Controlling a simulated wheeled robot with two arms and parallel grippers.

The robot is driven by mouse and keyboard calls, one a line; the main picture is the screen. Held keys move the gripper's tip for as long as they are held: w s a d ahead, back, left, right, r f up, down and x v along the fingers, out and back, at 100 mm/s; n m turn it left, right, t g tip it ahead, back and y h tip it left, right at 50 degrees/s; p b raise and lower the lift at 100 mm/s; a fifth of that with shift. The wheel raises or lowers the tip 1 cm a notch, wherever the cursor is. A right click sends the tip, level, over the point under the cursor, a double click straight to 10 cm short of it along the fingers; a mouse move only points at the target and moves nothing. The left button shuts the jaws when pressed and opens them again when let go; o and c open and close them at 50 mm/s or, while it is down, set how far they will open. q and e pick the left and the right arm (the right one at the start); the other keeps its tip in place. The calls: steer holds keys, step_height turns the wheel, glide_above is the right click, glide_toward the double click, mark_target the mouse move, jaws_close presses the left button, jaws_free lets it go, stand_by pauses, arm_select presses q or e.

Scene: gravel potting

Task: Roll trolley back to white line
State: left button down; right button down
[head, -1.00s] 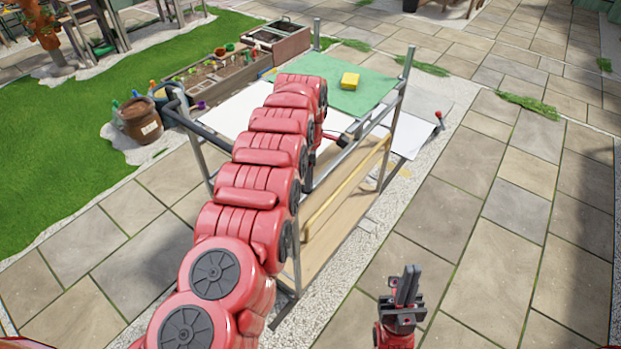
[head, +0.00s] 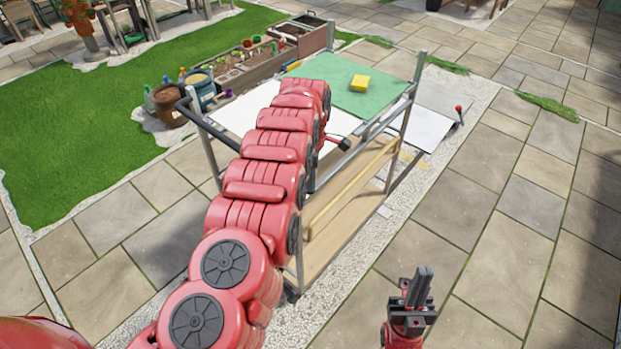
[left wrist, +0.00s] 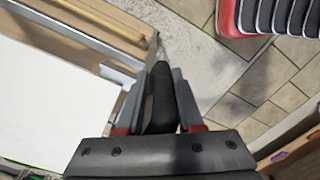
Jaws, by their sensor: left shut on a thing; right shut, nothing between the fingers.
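In the left wrist view my left gripper (left wrist: 163,76) is shut on a dark bar (left wrist: 158,110), the trolley's handle. My right gripper (head: 418,287) is shut and empty, right of the trolley and apart from it. I cannot make out a clear white line on the ground.
Pots (head: 168,103) and a planter (head: 252,68) stand beyond the trolley at left, by grass (head: 90,135). A pale sheet with a red-topped peg (head: 459,108) lies beyond it at right. Paving (head: 500,250) at right is mostly clear.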

arm_select(q)
steer(key=c, duration=0.7)
jaws_free()
steer(key=shift+d+r, duration=0.1)
steer(key=shift+w+r, duration=0.1)
steer(key=shift+r, duration=0.1)
step_height(320, 180, up, 8)
steer(key=b, duration=0.4)
steer(key=shift+r, duration=0.15)
step_height(320, 180, up, 3)
steer(key=shift+r, duration=0.1)
step_height(320, 180, up, 6)
steer(key=p, duration=0.6)
steer(key=shift+f, duration=0.2)
